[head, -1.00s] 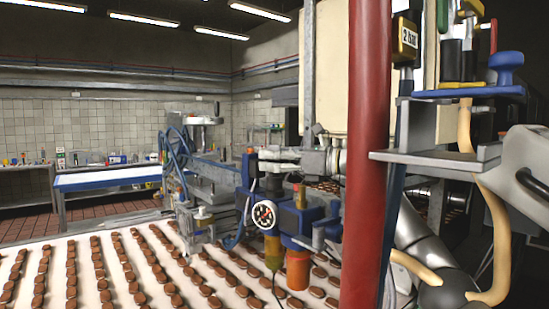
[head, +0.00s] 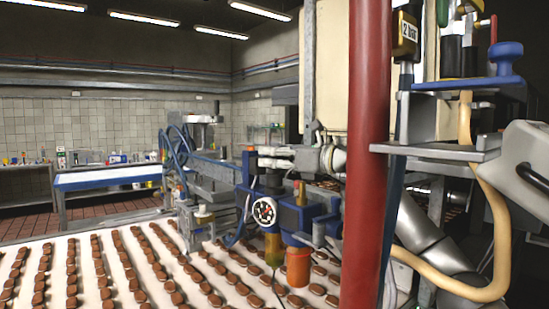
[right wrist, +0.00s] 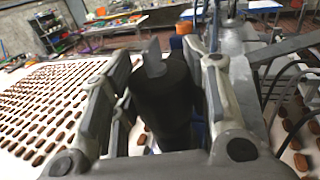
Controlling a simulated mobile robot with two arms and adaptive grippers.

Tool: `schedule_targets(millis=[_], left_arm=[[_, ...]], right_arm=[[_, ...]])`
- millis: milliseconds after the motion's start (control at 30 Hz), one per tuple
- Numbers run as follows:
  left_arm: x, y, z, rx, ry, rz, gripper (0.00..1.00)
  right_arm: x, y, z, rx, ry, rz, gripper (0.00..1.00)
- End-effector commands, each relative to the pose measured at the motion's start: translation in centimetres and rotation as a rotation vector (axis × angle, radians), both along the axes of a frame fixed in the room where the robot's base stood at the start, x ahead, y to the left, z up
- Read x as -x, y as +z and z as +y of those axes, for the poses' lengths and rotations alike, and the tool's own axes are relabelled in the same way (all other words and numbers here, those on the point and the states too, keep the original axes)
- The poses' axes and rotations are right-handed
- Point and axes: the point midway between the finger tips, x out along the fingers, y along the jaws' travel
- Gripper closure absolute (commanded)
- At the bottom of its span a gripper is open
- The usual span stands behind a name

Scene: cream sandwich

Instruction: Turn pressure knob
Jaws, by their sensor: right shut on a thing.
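My right gripper (head: 268,158) reaches in from behind the red post and sits over the blue regulator unit (head: 290,216) above the belt. A round pressure gauge (head: 264,211) with a white and red face is on the front of this unit. In the right wrist view the two fingers of my right gripper (right wrist: 165,80) are closed around a thick black cylindrical knob (right wrist: 165,105). A grey fin-like piece shows at the top of the knob. In the head view the knob is mostly hidden and dark. The gauge reading is too small to tell. My left gripper is not in view.
A red post (head: 367,150) stands close in front, right of the unit. A white belt (head: 120,295) carries rows of brown biscuits. An orange cup (head: 298,268) hangs below the unit.

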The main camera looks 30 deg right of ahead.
Motion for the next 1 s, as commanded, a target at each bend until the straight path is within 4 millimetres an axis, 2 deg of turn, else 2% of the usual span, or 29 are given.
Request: schedule_targets(millis=[500,533,700,1000], left_arm=[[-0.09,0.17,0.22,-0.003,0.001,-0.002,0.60],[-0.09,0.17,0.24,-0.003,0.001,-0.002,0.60],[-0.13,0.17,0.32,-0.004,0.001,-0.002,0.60],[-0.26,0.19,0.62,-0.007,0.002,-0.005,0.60]], right_arm=[[0.03,-0.08,0.05,0.000,-0.059,-0.004,0.81],[0.03,-0.08,0.05,0.000,-0.059,-0.003,0.55],[0.04,-0.05,0.06,0.000,-0.058,-0.004,0.35],[0.11,0.00,0.02,-0.001,-0.058,-0.005,0.35]])
